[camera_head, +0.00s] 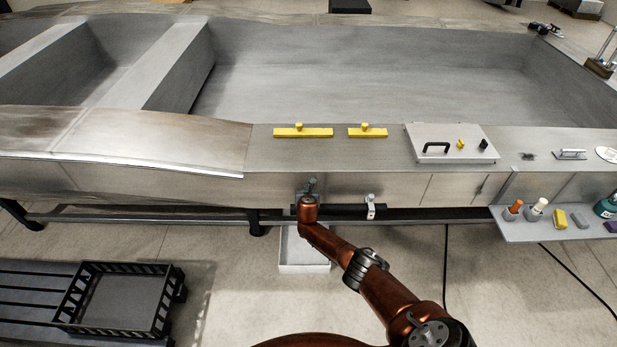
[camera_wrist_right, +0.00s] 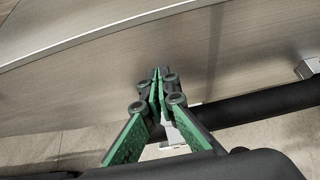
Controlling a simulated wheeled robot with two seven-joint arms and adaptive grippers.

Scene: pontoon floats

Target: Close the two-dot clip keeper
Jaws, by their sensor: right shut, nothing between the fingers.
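A metal clip (camera_head: 371,207) sits around the black bar (camera_head: 345,212) along the side of the boat-like metal hull; in the right wrist view a metal clip (camera_wrist_right: 307,68) shows at the right edge on the bar (camera_wrist_right: 265,103). No dots can be made out on it, so I cannot tell whether it is the two-dot one. My right gripper (camera_head: 311,183) is in front of the hull side, left of this clip. In the wrist view its green-padded fingers (camera_wrist_right: 158,73) are shut and empty. They and the wrist hide the bar's left part. My left gripper is not in view.
Two yellow pieces (camera_head: 303,132) (camera_head: 367,135) and a lidded panel (camera_head: 425,156) lie on the deck above. A shelf (camera_head: 520,232) with small items juts out at right. A white bin (camera_head: 304,266) stands below my right wrist, and a black crate (camera_head: 118,296) at lower left.

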